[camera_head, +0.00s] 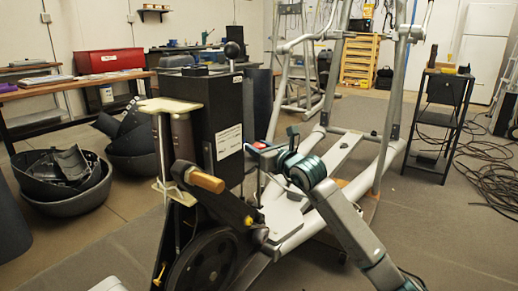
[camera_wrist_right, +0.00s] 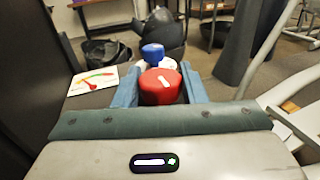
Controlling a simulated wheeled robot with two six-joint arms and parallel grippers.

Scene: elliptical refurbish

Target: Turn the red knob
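The red knob (camera_wrist_right: 160,86), with a white mark on its face, sits between the two blue fingers of my right gripper (camera_wrist_right: 162,90) in the right wrist view. The fingers lie flush against its left and right sides. In the head view my right gripper (camera_head: 262,146) is at the right side of the tall black box (camera_head: 217,120) on the elliptical; a little red shows at its tips. A blue knob (camera_wrist_right: 152,53) sits just beyond the red one.
A gauge label (camera_wrist_right: 95,81) is left of the knobs. The elliptical's grey frame (camera_head: 385,150) surrounds my right arm's side. Black bins (camera_head: 75,203) stand on the floor at left; a black stand (camera_head: 442,125) with cables near it is at right.

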